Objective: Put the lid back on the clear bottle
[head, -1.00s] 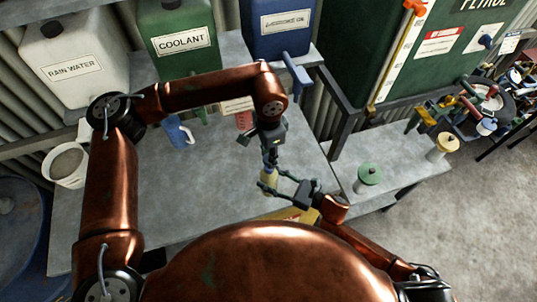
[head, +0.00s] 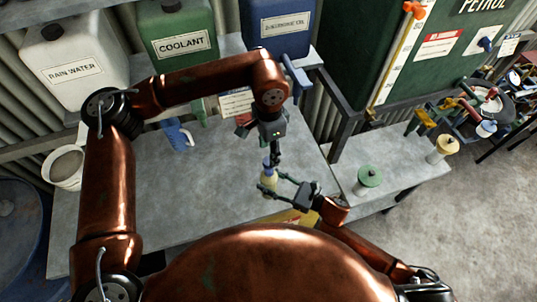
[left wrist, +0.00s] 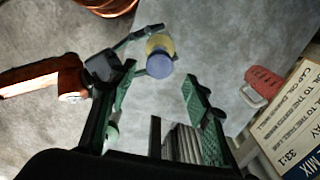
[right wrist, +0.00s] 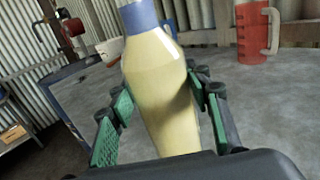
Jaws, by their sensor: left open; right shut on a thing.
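The clear bottle (right wrist: 158,90) holds pale yellow liquid. It also shows in the head view (head: 268,181). My right gripper (right wrist: 160,98) is shut around the bottle's body, one finger on each side. The blue lid (left wrist: 159,65) sits on the bottle's mouth, and its lower part shows in the right wrist view (right wrist: 140,15). Whether it is fully tight I cannot tell. My left gripper (left wrist: 160,88) is open and empty, with its fingers apart. In the head view the left gripper (head: 275,156) is just above the lid.
A grey bench (head: 215,185) lies under both grippers, mostly clear. A green-lidded pot (head: 369,178) stands on the right-hand bench.

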